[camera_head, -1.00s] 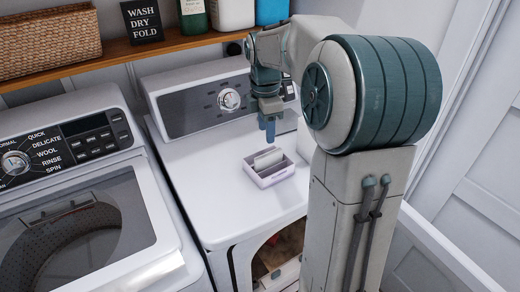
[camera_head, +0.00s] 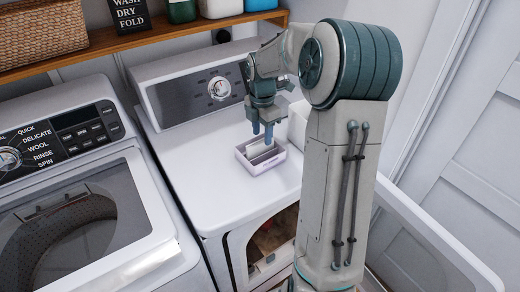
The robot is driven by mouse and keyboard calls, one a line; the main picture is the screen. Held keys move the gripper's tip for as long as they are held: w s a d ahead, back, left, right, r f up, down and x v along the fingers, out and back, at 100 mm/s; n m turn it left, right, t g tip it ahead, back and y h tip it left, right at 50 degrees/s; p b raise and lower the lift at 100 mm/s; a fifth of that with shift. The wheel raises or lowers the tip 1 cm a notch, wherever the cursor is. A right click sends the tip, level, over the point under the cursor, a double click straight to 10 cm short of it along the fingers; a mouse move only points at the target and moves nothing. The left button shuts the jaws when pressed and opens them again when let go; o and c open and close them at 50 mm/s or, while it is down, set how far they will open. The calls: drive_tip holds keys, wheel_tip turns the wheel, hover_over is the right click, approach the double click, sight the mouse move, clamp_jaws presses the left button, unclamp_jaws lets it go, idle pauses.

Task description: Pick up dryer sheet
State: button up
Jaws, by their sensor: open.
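The dryer sheet (camera_head: 257,149) is a pale, thin piece inside a small whitish box (camera_head: 268,164) on top of the dryer (camera_head: 225,201). My gripper (camera_head: 262,138) points down over the back part of the box, with its two blue fingers apart. The fingertips are very close to the sheet. I cannot tell whether they touch it or reach into the box. The gripper hides part of the box's far side.
The washer (camera_head: 84,220) stands at the left, with a dark glass lid. A wooden shelf (camera_head: 150,43) runs behind, holding a wicker basket (camera_head: 42,38), a sign (camera_head: 129,14) and containers. The dryer's front opening (camera_head: 270,240) shows below, with its door (camera_head: 435,240) swung out at the right.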

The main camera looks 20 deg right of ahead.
sight(260, 142)
drive_tip(key=f, duration=0.4)
drive_tip(key=shift+w+a+f+p, duration=0.2)
drive_tip(key=shift+w+a+p, duration=0.05)
drive_tip(key=shift+p, duration=0.1)
clamp_jaws()
